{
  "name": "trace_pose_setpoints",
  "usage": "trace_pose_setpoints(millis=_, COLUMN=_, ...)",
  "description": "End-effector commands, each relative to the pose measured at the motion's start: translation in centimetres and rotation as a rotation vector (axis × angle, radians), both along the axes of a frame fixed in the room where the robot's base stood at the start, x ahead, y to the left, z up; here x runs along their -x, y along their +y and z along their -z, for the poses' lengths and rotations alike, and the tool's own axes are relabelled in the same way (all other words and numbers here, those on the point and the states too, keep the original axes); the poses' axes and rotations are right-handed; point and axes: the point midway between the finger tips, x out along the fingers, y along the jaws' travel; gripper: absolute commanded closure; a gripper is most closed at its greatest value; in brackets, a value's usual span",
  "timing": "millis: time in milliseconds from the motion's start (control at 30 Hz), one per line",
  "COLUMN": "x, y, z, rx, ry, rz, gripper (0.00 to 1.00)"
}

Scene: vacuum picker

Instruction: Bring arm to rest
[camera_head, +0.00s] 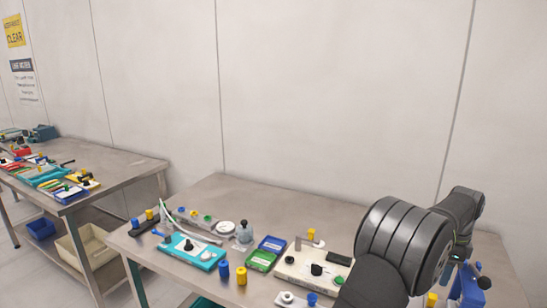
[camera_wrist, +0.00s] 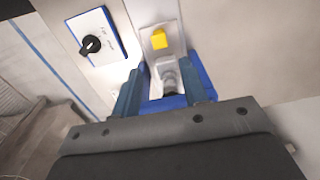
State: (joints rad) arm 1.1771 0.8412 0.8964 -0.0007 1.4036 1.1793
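My arm (camera_head: 405,245) rises at the right of the head view, in front of the right end of the near bench. My gripper (camera_wrist: 166,75) shows in the wrist view as two blue fingers, set apart. A pale fixture with a yellow block (camera_wrist: 159,39) and a grey round part (camera_wrist: 170,80) shows in the gap beyond them. I see nothing clamped between the fingers. In the head view the fingers are not clearly seen; a blue part (camera_head: 469,284) shows beside the arm at the lower right.
The near bench (camera_head: 225,195) holds a teal plate (camera_head: 190,250), blue tray (camera_head: 272,243), green tray (camera_head: 261,260) and a cream board (camera_head: 300,262). Its back strip is clear. A second bench (camera_head: 120,170) stands left. The wrist view shows a white panel with a black knob (camera_wrist: 91,44).

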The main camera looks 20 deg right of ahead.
Motion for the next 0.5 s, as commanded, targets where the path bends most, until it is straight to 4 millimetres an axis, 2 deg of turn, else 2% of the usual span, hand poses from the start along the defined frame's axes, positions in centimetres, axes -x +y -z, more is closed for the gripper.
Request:
trace_pose_setpoints(millis=33, x=0.0, y=-0.1, z=-1.2, rx=0.005, ry=-0.002, rz=0.0, gripper=0.6)
trace_pose_setpoints(millis=333, x=0.0, y=-0.1, z=-7.2, rx=0.004, ry=-0.001, rz=0.0, gripper=0.6)
trace_pose_setpoints(millis=500, x=0.1, y=0.1, z=-3.2, rx=-0.004, ry=0.002, rz=0.0, gripper=0.6)
